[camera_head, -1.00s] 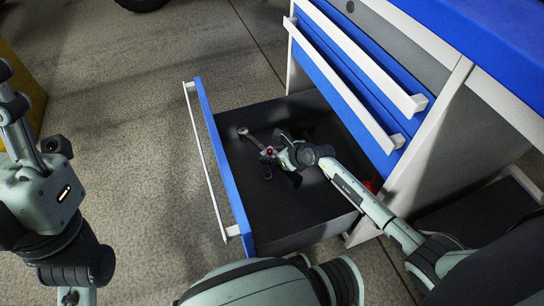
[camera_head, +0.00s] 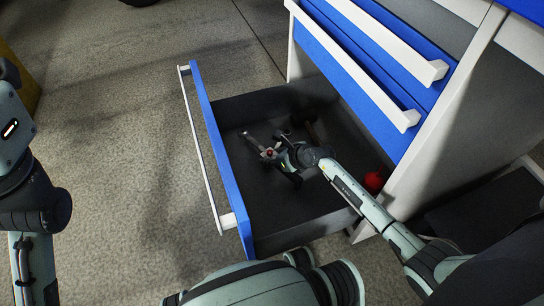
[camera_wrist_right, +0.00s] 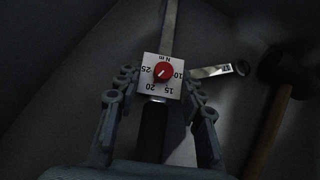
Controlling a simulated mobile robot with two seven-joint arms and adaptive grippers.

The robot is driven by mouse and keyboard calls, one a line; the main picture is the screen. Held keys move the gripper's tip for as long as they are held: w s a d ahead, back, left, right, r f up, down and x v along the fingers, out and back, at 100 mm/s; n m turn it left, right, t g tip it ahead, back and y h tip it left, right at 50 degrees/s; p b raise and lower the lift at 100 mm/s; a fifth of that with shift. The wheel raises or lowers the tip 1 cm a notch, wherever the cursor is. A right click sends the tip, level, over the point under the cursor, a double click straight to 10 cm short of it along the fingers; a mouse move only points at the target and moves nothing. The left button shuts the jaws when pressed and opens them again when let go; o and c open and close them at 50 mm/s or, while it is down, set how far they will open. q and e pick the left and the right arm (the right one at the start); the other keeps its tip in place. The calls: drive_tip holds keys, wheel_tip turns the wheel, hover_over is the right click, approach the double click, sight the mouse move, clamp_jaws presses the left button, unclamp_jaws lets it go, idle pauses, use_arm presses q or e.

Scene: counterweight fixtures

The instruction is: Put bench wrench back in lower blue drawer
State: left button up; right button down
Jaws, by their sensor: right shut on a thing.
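The wrench (camera_head: 252,144) has a silver shaft and a square white dial with a red knob, marked in N m. The dial also shows in the right wrist view (camera_wrist_right: 161,76), with a dark handle below it. My right gripper (camera_head: 270,155) is inside the open lower blue drawer (camera_head: 222,160), shut on the wrench around the dial. In the right wrist view my gripper's fingers (camera_wrist_right: 160,80) flank the dial on both sides. The wrench is low over the dark drawer floor; I cannot tell whether it touches. My left arm shows at the left edge, its gripper out of view.
A hammer with a wooden handle (camera_wrist_right: 268,130) and a second silver wrench (camera_wrist_right: 218,70) lie beside the held wrench. A red object (camera_head: 374,181) sits near the drawer's right side. The blue upper drawers (camera_head: 350,75) are shut. The drawer's near floor is clear.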

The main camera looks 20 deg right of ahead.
drive_tip(key=shift+w+f, duration=0.1)
drive_tip(key=shift+f, duration=0.45)
idle(0.4)
drive_tip(key=c, duration=0.9)
unclamp_jaws()
drive_tip(key=shift+f, duration=0.2)
drive_tip(key=v, duration=1.2)
